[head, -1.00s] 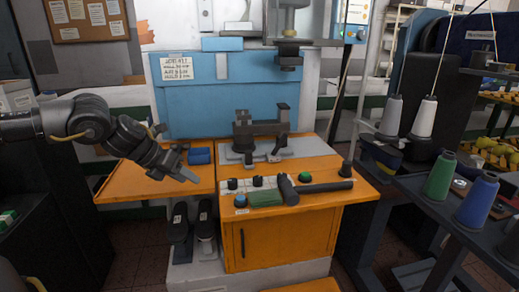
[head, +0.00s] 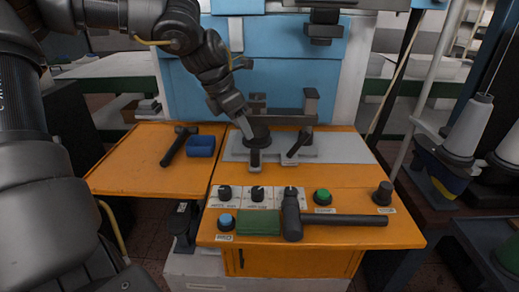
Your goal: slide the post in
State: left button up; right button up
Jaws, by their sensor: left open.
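My left gripper (head: 244,128) reaches down from the upper left to the left end of the dark fixture on the machine's grey plate (head: 349,147). Its jaws are open. Its fingertips are beside a dark round piece (head: 257,139); I cannot tell whether they touch it. The fixture has a horizontal bar (head: 280,117) and a taller dark upright (head: 311,102) at its right. A dark slanted lever (head: 299,143) stands at the front right. I cannot tell which piece is the post. My right gripper is not in view.
A black-handled hammer (head: 178,145) and a blue block (head: 201,146) lie on the left orange panel. A larger hammer (head: 335,220), a green block (head: 258,222), knobs and buttons line the front. A machine head (head: 323,28) hangs above. Thread cones (head: 468,127) stand at the right.

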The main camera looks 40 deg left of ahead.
aim_at(255, 150)
pick_arm(q)
jog(key=x, duration=1)
jog(key=shift+w+f+b, duration=0.15)
jog(key=shift+f+b, duration=0.15)
grip_shut()
